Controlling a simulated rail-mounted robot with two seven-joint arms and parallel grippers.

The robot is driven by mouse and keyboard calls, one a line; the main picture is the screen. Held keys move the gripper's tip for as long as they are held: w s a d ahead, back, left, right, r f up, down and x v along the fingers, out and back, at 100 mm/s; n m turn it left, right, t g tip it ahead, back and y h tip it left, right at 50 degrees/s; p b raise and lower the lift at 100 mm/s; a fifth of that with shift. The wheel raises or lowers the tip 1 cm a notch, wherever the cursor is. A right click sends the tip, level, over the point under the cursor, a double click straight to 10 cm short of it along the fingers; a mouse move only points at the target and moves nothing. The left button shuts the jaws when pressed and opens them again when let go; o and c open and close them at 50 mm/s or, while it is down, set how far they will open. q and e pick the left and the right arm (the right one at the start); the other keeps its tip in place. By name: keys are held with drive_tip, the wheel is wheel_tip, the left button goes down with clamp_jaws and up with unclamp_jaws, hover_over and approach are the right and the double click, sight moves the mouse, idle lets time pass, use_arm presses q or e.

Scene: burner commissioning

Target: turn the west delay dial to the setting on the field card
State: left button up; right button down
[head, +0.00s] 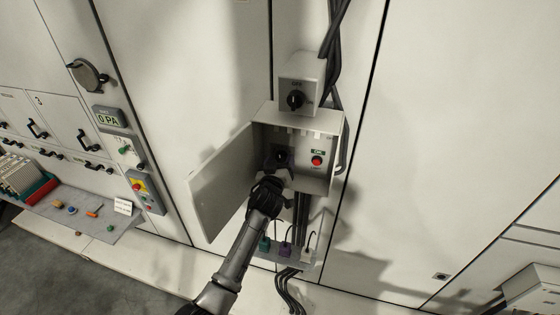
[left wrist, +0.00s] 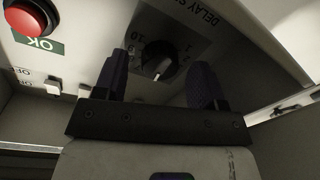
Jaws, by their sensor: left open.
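The delay dial (left wrist: 158,66) is a black knob with a pale pointer on a grey face marked "DELAY S" and numbers in the left wrist view. In the head view it is a dark knob (head: 281,156) inside the open control box (head: 313,179), largely hidden by my gripper. My left gripper (head: 279,170) reaches into the box from below. Its two dark fingers (left wrist: 160,70) are open, one on each side of the dial, with gaps showing between them and the knob. The setting that the pointer marks is hard to read. My right gripper is not in view.
The box door (head: 221,182) hangs open to the left. A red button (head: 317,161) sits right of the dial. A smaller box with a black knob (head: 295,100) is above, beside thick cables (head: 333,50). A shelf (head: 75,221) at left holds small parts and a white card (head: 123,207).

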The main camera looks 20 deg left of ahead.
use_arm(q)
drive_tip(key=shift+w, duration=0.3)
drive_tip(key=shift+c, duration=0.3)
drive_tip(key=c, duration=0.9)
drive_tip(key=shift+o, duration=0.2)
drive_tip(key=shift+m+b, duration=0.35)
drive_tip(key=shift+m, duration=0.45)
drive_tip(key=o, duration=0.9)
